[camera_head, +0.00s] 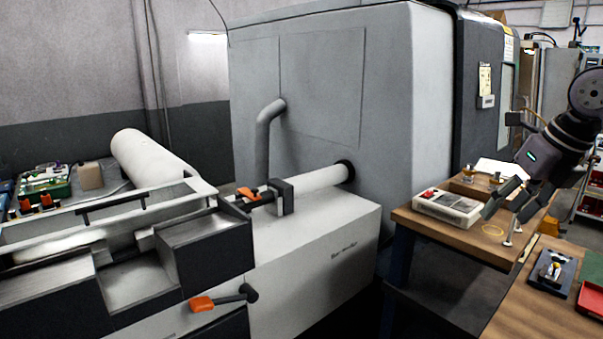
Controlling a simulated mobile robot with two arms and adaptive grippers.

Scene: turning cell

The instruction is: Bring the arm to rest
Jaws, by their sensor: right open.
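My right gripper (513,203) is at the right of the head view, at the end of my dark right arm. Its fingers point down and to the left, spread apart, with nothing seen between them. They hang over the wooden table (425,219), in front of a white box with a red button (447,207). I cannot tell how high above the table top they are. A small pin-like metal part (508,238) shows below the fingers. My left gripper is not in view.
A large grey machine (330,110) fills the middle. A white bar feeder (310,250) with orange handles stands at the left and front. A nearer wooden table (540,300) holds a dark tray (541,281) and a red tray (590,299). A shelf with red items stands far right.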

